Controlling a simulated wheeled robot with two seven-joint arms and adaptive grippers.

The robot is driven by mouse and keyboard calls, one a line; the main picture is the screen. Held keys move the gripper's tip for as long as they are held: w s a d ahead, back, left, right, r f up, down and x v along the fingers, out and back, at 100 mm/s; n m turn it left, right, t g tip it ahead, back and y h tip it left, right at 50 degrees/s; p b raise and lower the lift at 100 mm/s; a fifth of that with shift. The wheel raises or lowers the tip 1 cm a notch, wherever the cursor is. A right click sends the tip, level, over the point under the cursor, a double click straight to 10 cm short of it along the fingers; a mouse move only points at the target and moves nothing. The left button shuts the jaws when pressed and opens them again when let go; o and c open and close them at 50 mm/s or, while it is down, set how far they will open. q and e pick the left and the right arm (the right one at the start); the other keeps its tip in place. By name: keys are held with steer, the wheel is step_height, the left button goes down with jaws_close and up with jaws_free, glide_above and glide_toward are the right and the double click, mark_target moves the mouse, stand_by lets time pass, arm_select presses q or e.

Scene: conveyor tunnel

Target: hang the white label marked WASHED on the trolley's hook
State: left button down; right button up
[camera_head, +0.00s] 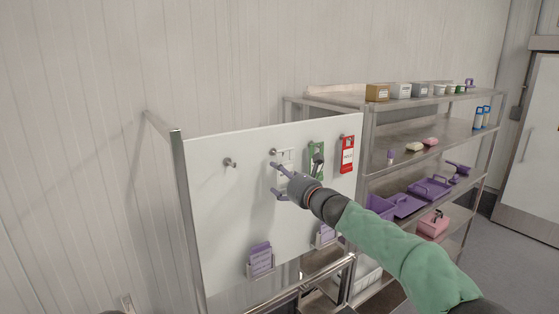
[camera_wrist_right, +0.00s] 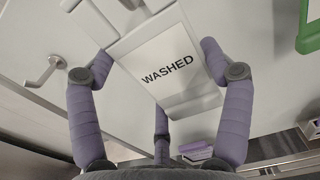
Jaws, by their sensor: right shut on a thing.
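The white label marked WASHED (camera_wrist_right: 168,66) is between the purple fingers of my right gripper (camera_head: 274,178), which is shut on it. In the head view the white label (camera_head: 287,157) shows partly behind the fingers, upright against the white board (camera_head: 225,215), just below the second hook (camera_head: 275,152) from the left. Whether its loop still sits on that hook is hidden.
An empty hook (camera_head: 229,162) is to the left on the board. A green label (camera_head: 316,160) and a red label (camera_head: 347,154) hang to the right. Purple holders (camera_head: 260,260) are low on the board. A metal shelf rack (camera_head: 400,138) with boxes and purple items stands right.

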mark_target(283, 178)
steer(key=shift+b+v, duration=0.65)
steer(key=shift+v, duration=0.85)
stand_by(0.5)
